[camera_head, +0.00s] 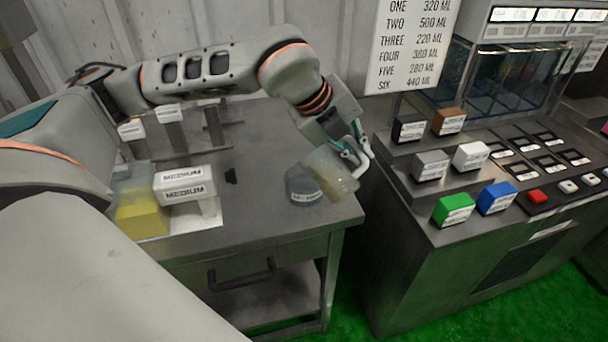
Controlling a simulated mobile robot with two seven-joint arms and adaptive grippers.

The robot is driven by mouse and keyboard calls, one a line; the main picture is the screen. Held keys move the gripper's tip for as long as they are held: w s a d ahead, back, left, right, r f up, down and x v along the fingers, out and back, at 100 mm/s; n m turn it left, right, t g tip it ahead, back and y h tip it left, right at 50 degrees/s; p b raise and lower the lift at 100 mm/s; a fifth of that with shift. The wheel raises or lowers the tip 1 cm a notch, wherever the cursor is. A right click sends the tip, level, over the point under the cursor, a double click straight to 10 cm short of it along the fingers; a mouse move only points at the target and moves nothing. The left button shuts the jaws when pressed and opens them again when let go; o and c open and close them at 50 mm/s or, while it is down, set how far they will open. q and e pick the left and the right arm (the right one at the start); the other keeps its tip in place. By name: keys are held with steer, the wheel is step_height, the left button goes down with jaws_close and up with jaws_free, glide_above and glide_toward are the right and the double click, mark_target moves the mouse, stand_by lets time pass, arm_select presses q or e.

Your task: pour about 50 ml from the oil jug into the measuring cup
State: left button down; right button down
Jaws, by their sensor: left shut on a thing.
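My left gripper (352,155) reaches over the right end of the metal table and is shut on a see-through jug (334,172) with pale yellowish contents. The jug is tilted, its left part over or in front of a clear, bluish-grey cup (302,187). The cup stands near the table's right edge and carries a white label. The two overlap in the picture, so I cannot tell whether they touch. No stream of oil can be made out, and the cup's level is unclear. My right gripper is not in view.
A clear container with yellow contents (141,218) stands at the table's left, beside a white labelled block (186,184). Labelled posts (170,128) stand behind. A console with coloured blocks (454,209) and buttons is on the right, across a gap. The table's middle (255,165) is mostly clear.

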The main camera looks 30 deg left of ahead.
arm_select(q)
steer(key=shift+a+r, duration=0.15)
steer(key=shift+r, duration=0.1)
steer(key=shift+w+a+n+h+b, duration=0.1)
steer(key=shift+a+n+h+b, duration=0.3)
steer(key=shift+h, duration=0.6)
steer(key=shift+w+d, duration=0.1)
steer(key=shift+w, duration=0.05)
stand_by(0.3)
steer(key=shift+a+h, duration=0.2)
steer(key=shift+h, duration=0.1)
stand_by(1.4)
steer(key=shift+d+r+y+p, duration=0.3)
steer(key=shift+d+y+p, duration=0.1)
steer(key=shift+d+y, duration=0.5)
steer(key=shift+y, duration=0.1)
steer(key=shift+d+f+m+y, duration=0.3)
steer(key=shift+f+m+y, duration=0.2)
steer(key=shift+f+y, duration=0.35)
steer(key=shift+a, duration=0.2)
